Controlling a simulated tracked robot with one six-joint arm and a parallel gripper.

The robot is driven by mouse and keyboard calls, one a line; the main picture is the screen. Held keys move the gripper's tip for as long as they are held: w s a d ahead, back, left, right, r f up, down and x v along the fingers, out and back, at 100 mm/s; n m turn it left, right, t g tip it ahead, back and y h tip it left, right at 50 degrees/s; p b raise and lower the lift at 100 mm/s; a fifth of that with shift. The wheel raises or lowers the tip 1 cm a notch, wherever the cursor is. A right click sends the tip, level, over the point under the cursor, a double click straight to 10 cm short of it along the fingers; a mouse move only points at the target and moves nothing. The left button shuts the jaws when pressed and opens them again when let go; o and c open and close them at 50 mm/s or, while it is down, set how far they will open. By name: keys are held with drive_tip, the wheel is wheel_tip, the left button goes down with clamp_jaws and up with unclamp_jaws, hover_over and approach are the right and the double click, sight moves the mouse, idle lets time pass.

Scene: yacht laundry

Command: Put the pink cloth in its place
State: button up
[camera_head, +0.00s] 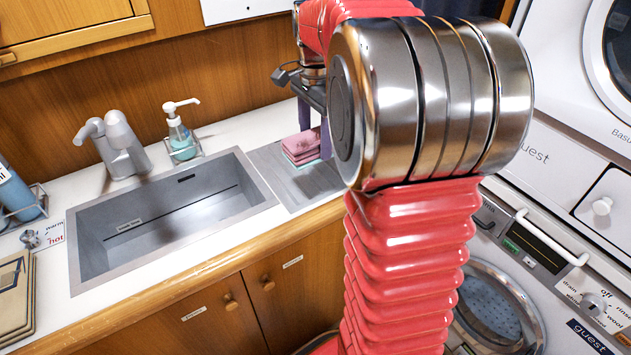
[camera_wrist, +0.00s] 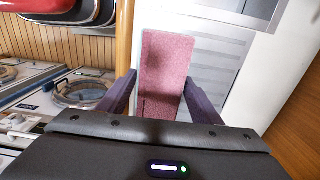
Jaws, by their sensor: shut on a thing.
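The pink cloth (camera_head: 301,143) is a small folded block at the drainer beside the sink, with a thin pale teal layer showing under it in the head view. In the wrist view the pink cloth (camera_wrist: 166,65) lies between the two dark purple fingers. My gripper (camera_head: 312,136) points down and is shut on it. It also shows in the wrist view (camera_wrist: 155,92). The grooved grey drainer (camera_head: 312,184) lies under and around the cloth. My arm hides part of the drainer's right side. I cannot tell whether the cloth touches the drainer.
The grey sink basin (camera_head: 175,215) is empty, left of the drainer. A tap (camera_head: 118,145) and a soap dispenser (camera_head: 181,132) stand behind it. Tan folded items (camera_head: 15,300) lie at the far left. Washing machines (camera_head: 545,260) stand at the right. The wooden wall (camera_head: 220,85) is close behind.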

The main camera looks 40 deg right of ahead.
drive_tip(key=shift+f, duration=0.1)
drive_tip(key=shift+s+d+f, duration=0.1)
drive_tip(key=shift+f, duration=2.9)
drive_tip(key=shift+f, duration=0.1)
drive_tip(key=shift+f, duration=1.8)
drive_tip(key=o, duration=1)
drive_tip(key=shift+c, duration=0.2)
